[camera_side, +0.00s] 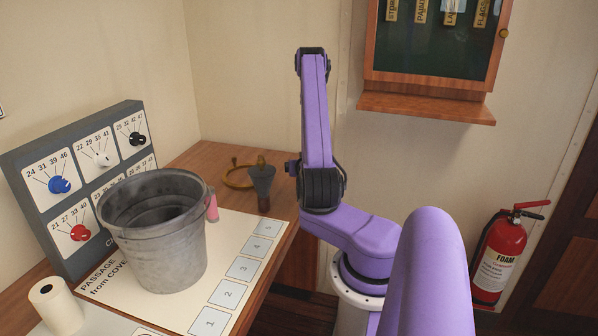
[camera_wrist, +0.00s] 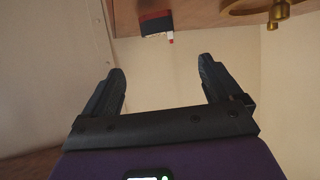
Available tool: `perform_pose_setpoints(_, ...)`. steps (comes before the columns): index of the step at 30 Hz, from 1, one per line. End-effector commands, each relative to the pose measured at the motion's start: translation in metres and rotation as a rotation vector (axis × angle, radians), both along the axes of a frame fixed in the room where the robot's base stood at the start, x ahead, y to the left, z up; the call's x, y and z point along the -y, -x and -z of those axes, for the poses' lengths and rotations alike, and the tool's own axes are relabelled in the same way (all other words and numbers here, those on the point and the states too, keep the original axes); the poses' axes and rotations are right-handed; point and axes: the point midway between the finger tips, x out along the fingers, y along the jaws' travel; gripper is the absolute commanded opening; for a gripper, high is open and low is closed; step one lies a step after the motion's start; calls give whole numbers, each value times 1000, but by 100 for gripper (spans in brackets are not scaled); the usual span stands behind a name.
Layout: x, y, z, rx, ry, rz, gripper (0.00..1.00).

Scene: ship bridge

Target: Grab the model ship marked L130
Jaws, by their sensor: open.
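My gripper (camera_wrist: 160,80) shows in the wrist view, with its two dark fingers spread apart and nothing between them. In the side view I cannot make out its fingers; my purple arm stands in the way. A small dark and red object with a white-and-red bit (camera_wrist: 157,25) lies on the wooden surface at the top of the wrist view, beyond the fingers and apart from them. It may be a model ship, but I can read no mark on it. I see no ship marked L130 in the side view.
A grey bucket (camera_side: 163,245) stands on the numbered sheet (camera_side: 258,248), with a pink item (camera_side: 212,208) beside it. A dial panel (camera_side: 45,185), a paper roll (camera_side: 55,303), a dark funnel-shaped object (camera_side: 262,185) and a brass ring (camera_side: 236,180) are nearby. A fire extinguisher (camera_side: 498,255) stands right.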

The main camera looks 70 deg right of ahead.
Motion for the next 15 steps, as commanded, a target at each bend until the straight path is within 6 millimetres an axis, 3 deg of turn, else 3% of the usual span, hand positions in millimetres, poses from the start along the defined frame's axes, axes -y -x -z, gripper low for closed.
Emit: perform_pose_setpoints(15, 17, -6, 9, -2, 0, -1, 92)
